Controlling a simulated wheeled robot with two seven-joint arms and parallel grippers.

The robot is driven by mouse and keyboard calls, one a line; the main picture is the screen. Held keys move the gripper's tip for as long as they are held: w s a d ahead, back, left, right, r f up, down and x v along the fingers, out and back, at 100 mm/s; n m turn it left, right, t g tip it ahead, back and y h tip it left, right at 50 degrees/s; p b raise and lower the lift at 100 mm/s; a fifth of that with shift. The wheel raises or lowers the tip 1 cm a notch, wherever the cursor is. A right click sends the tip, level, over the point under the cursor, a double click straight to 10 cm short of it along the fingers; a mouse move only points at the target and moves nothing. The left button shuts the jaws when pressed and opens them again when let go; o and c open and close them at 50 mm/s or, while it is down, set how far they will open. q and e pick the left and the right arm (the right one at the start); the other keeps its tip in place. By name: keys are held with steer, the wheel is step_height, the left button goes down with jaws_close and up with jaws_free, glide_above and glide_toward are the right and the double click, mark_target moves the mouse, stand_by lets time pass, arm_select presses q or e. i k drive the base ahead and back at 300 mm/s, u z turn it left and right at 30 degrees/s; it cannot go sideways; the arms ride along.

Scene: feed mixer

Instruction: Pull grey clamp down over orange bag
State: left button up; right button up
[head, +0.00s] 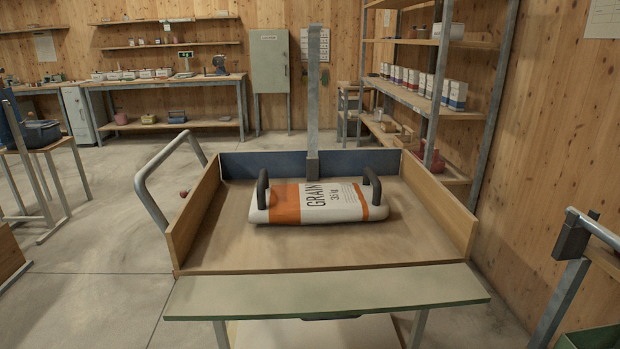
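The orange and white grain bag (330,204) lies flat in the middle of a wooden tray (230,245). Its label reads GRAIN. A black curved handle (262,190) stands at its left and another (372,187) at its right; I cannot tell what they are fixed to. A flat grey bar, which looks like the clamp (314,90), stands upright behind the bag, with a darker grey block (312,165) at its foot by the tray's blue back wall. The bar is not over the bag. Neither of my grippers is in view.
A pale green ledge (330,290) runs along the tray's front. Wooden side walls (440,205) flank the tray. A grey tubular handle (165,180) sticks out at left. A grey metal frame (575,245) stands at the right edge. Shelving (440,100) stands behind at right.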

mark_target(314, 32)
steer(key=u, duration=1.65)
steer(key=i, duration=4.7)
steer(key=z, duration=4.35)
steer(key=i, duration=0.15)
steer(key=u, duration=0.3)
